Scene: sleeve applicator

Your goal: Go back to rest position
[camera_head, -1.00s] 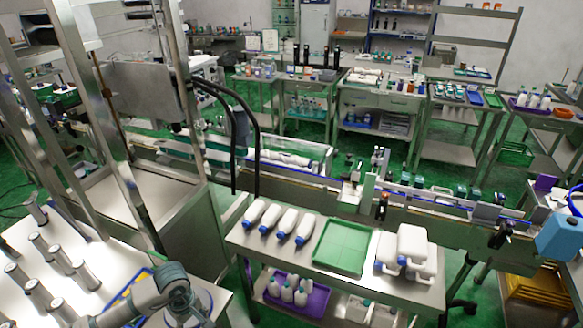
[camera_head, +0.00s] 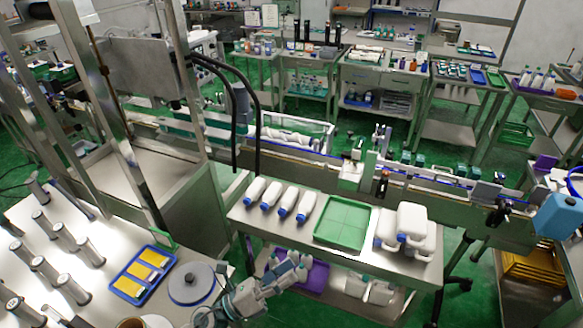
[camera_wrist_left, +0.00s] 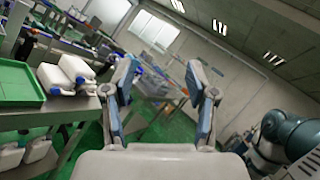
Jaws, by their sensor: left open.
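My left gripper (camera_head: 290,267) is at the bottom middle of the head view, just in front of the near edge of the steel bench (camera_head: 236,214). In the left wrist view its two blue-padded fingers (camera_wrist_left: 162,100) are spread apart with nothing between them. The fingers point out across the room, with the bench to their left.
The left table holds metal cylinders (camera_head: 64,237), a blue tray (camera_head: 128,288) and a grey disc (camera_head: 190,283).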

